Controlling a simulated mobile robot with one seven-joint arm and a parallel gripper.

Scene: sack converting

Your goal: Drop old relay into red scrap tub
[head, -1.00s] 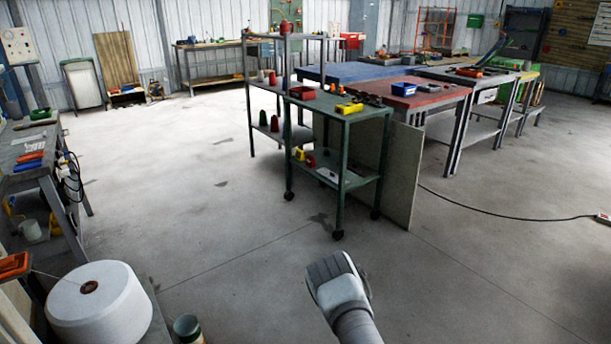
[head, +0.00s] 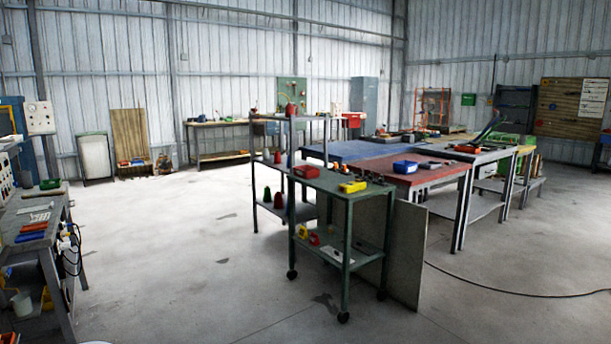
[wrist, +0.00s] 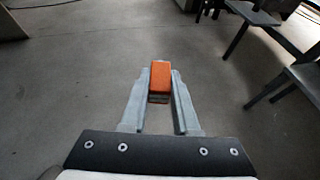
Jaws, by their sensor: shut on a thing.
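In the wrist view my gripper (wrist: 161,88) is shut on an orange block-shaped relay (wrist: 160,73) with a paler base. The relay sits between the fingertips, above the bare concrete floor. My gripper and the relay are not in the head view. A small red bin (head: 306,171) sits on top of the green cart in the head view. A larger red box (head: 352,119) stands far off by the back wall. I cannot tell which of these, if either, is the red scrap tub.
The green wheeled cart (head: 345,188) stands mid-floor with a grey panel (head: 408,255) beside it. A red-topped table (head: 425,177) is behind it to the right. A workbench (head: 30,215) lines the left. A cable (head: 500,292) crosses the floor at right. Floor left of the cart is open.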

